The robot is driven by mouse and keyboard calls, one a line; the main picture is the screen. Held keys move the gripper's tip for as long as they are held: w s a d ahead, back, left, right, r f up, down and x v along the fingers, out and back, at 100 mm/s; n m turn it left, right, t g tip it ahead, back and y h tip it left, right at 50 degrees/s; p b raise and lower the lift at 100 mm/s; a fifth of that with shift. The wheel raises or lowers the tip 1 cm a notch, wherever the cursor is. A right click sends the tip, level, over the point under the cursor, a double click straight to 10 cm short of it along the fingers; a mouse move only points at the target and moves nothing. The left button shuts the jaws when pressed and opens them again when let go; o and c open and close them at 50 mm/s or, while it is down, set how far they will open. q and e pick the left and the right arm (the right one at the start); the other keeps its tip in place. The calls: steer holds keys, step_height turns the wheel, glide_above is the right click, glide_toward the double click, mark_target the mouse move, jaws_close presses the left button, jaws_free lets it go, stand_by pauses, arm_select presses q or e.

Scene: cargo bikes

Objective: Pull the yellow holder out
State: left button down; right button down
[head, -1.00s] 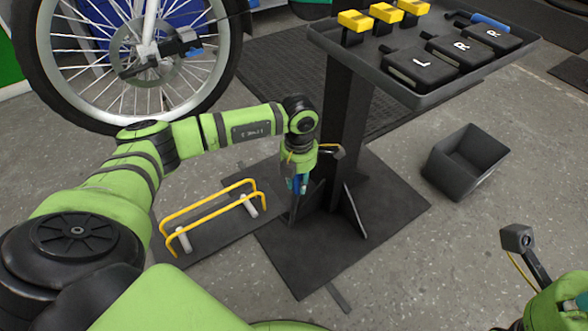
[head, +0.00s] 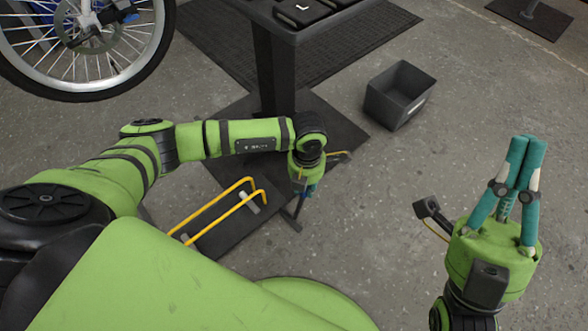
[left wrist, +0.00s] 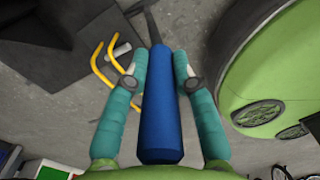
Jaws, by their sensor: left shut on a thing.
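The yellow holder (head: 206,210), two bent yellow bars with pale posts, lies low over a dark plate (head: 225,232) left of my left gripper. Its bars (left wrist: 103,66) also show in the left wrist view, left of the fingers. My left gripper (head: 309,190) points down at the end of its arm. In the left wrist view it (left wrist: 161,55) is shut on a long blue handle (left wrist: 161,110). I cannot tell whether that handle joins the holder. My right gripper (head: 527,143) points up at the right, its teal fingertips together, with nothing in it.
The black stand (head: 278,75) rises behind the left gripper from a flat dark foot. An empty dark bin (head: 398,97) stands on the floor to its right. A bike wheel (head: 95,85) is at upper left. The floor between bin and right gripper is clear.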

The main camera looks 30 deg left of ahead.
arm_select(q)
steer(key=shift+s+d+f, duration=0.1)
steer(key=shift+s+d, duration=0.3)
steer(key=shift+d, duration=0.2)
steer(key=c, duration=1)
jaws_free()
steer(key=shift+w, duration=0.1)
steer(key=shift+r, duration=0.3)
step_height(320, 180, up, 12)
steer(key=shift+f, duration=0.25)
